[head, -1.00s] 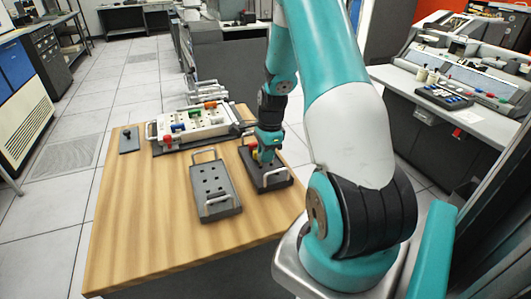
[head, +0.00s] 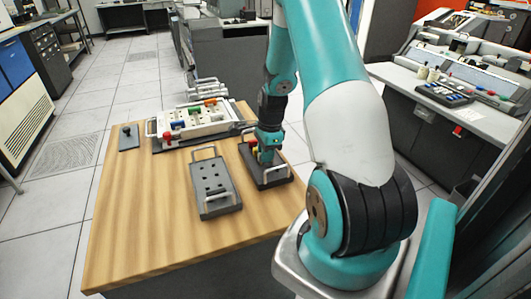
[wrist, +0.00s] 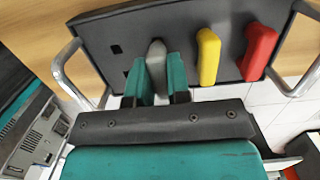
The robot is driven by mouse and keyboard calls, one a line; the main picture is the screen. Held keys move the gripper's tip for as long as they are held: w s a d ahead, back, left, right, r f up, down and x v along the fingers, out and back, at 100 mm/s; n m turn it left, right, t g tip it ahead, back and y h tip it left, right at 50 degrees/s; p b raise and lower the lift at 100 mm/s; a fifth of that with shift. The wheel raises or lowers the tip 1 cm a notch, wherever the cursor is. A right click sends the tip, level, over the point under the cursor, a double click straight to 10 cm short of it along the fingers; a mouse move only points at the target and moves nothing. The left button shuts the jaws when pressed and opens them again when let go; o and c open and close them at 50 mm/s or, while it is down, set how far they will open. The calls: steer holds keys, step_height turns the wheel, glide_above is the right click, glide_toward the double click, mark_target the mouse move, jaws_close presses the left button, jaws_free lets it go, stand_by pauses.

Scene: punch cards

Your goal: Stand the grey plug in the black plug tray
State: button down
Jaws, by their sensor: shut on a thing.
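The black plug tray (head: 279,177) lies on the wooden table near my arm. In the wrist view the tray (wrist: 110,25) shows small square holes at left and a yellow plug (wrist: 208,55) and a red plug (wrist: 259,52) standing at right. My gripper (head: 266,157) points down over the tray. In the wrist view my gripper (wrist: 160,88) is shut on the grey plug (wrist: 156,58), which is in line with the other plugs, left of the yellow one. The plug's lower end is hidden, so I cannot tell whether it is seated in a hole.
A grey tray (head: 215,186) with holes and two handles lies just left of the black tray. A white panel (head: 195,121) with coloured plugs is behind it, and a small dark plate (head: 129,137) sits at the back left. The table's front left is clear.

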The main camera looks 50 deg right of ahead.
steer(key=shift+f+b, duration=0.4)
steer(key=shift+f, duration=0.4)
stand_by(0.7)
steer(key=c, duration=1)
jaws_free()
step_height(320, 180, up, 17)
steer(key=s+d, duration=0.1)
steer(key=shift+d+r, duration=0.15)
steer(key=shift+d, duration=0.25)
